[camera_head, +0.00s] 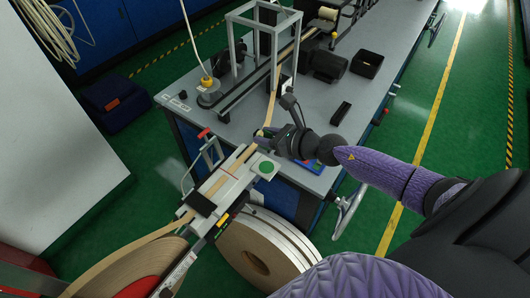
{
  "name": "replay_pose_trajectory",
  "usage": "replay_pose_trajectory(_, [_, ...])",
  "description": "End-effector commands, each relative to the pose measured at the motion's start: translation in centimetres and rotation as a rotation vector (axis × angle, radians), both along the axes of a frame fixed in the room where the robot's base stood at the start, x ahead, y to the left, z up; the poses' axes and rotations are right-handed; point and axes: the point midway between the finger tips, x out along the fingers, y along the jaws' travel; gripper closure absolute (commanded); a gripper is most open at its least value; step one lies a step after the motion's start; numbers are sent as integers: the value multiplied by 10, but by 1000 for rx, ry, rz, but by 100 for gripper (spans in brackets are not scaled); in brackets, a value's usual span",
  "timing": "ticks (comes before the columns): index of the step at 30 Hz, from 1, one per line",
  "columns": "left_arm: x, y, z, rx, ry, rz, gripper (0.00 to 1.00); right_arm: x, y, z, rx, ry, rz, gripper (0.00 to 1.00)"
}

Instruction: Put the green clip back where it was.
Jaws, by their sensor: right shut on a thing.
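My right gripper (268,134) is at the near left edge of the grey workbench, beside the tan tape strip (271,106). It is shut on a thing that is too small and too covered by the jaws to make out. I cannot make out a green clip anywhere. The tape runs from the large reel (135,268) over the splice table (228,180) and up toward the frame on the bench. My left gripper is not in view.
The grey workbench (310,105) carries a metal frame (236,50), a black open box (367,64) and a small black block (340,113). A second large reel (262,250) stands below the splice table. Green floor is free to the right.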

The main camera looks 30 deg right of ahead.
Motion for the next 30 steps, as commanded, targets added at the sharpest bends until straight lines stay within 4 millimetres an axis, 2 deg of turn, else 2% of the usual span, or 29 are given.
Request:
replay_pose_trajectory(1, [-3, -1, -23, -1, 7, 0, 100, -1, 0, -28, 4, 6, -1, 100])
replay_pose_trajectory(3, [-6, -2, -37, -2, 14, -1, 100, -1, 1, -45, 5, 6, -2, 100])
replay_pose_trajectory(8, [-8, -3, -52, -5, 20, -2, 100, -1, 1, -64, 3, 3, -1, 100])
replay_pose_trajectory(12, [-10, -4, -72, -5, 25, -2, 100, -1, 1, -91, 6, 4, -1, 100])
replay_pose_trajectory(19, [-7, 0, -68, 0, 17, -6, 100, -1, 1, -89, 2, 2, 2, 100])
replay_pose_trajectory(23, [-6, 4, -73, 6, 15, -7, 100, 0, 1, -93, 2, 2, 2, 100])
replay_pose_trajectory(24, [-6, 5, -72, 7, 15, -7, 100, -1, 1, -92, 2, 2, 2, 56])
replay_pose_trajectory(28, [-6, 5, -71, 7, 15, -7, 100, 0, 1, -91, 2, 1, 2, 29])
replay_pose_trajectory(30, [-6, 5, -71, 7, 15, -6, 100, 0, 1, -91, 2, 1, 2, 28])
